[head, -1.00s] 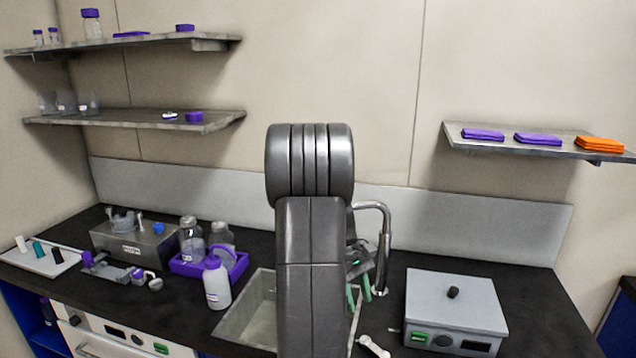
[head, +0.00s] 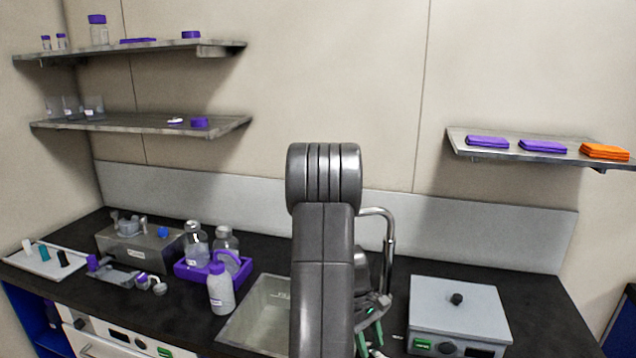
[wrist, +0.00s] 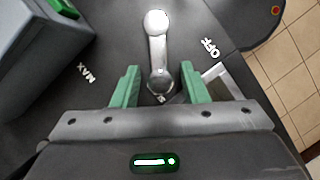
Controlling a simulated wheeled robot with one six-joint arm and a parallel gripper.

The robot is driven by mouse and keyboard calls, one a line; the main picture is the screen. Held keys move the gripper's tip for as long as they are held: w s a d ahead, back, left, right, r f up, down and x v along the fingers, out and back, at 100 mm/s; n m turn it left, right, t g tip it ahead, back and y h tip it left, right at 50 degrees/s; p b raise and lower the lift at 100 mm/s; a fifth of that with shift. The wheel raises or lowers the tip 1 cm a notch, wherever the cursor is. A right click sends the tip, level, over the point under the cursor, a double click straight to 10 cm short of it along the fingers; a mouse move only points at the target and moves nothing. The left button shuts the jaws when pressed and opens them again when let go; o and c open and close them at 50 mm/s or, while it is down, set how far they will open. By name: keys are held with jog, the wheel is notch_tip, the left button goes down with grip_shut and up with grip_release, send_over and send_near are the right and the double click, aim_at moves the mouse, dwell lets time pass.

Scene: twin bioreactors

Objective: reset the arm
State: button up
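In the head view my gripper (head: 369,338) is partly hidden behind my arm, near the right edge of the sink.
The sink (head: 255,320) is left of my arm, with a tap (head: 389,245) behind it. A grey box device (head: 458,305) stands to the right. A purple tray (head: 238,268) with bottles and a white wash bottle (head: 221,290) stand left. Shelves hang above on both sides.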

jog(key=shift+w+r, duration=0.1)
jog(key=b+v, duration=0.1)
jog(key=v, duration=1.3)
jog(key=p+x, duration=0.1)
jog(key=x, duration=1.2)
jog(key=shift+d+f, duration=0.1)
jog(key=shift+f, duration=0.25)
jog(key=shift+s+f+n, duration=0.3)
jog(key=shift+s, duration=0.05)
jog(key=shift+s+a+r+n+t+h, duration=0.1)
jog(key=shift+s+a+n+t+h, duration=0.3)
jog(key=shift+n, duration=0.4)
jog(key=shift+w, duration=0.1)
